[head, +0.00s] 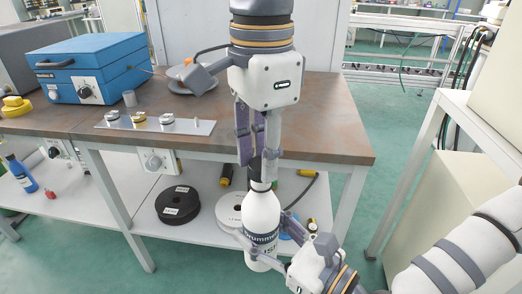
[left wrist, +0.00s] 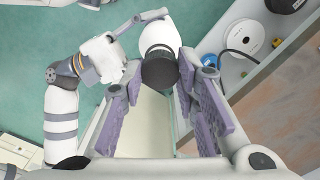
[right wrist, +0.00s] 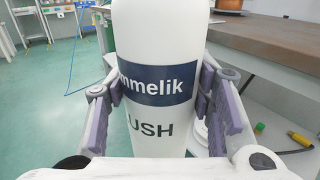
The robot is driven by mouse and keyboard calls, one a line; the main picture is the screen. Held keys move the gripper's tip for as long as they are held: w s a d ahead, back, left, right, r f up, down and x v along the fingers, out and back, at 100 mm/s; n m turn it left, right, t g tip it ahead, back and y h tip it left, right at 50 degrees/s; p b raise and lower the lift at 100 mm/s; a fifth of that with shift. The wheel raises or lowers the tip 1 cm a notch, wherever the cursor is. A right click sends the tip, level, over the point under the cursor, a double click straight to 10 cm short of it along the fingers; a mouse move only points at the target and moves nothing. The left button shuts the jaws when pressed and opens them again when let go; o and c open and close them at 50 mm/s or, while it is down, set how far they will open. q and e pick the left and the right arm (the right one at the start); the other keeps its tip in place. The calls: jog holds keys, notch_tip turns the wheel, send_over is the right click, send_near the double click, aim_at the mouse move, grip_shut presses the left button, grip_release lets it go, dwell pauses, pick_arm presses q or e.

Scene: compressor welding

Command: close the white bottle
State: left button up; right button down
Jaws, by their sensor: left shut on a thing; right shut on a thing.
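The white bottle (head: 262,222) is upright in front of the table and also shows in the left wrist view (left wrist: 157,36). In the right wrist view its blue label band (right wrist: 156,84) faces me. My right gripper (head: 266,240) is shut around the bottle's body, one finger on each side. My left gripper (head: 258,160) points down from above and is shut on a black cap (left wrist: 159,70). In the head view the cap (head: 257,170) is in line with the bottle's neck, at its top. I cannot tell whether it is threaded on.
A brown-topped table (head: 325,125) stands behind the bottle, with a blue case (head: 90,70) and a metal plate (head: 185,126) on it. On its lower shelf are a black reel (head: 178,204) and a white reel (head: 229,212). A white frame stands at right.

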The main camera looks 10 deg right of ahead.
pick_arm(q)
jog(key=shift+f, duration=0.5)
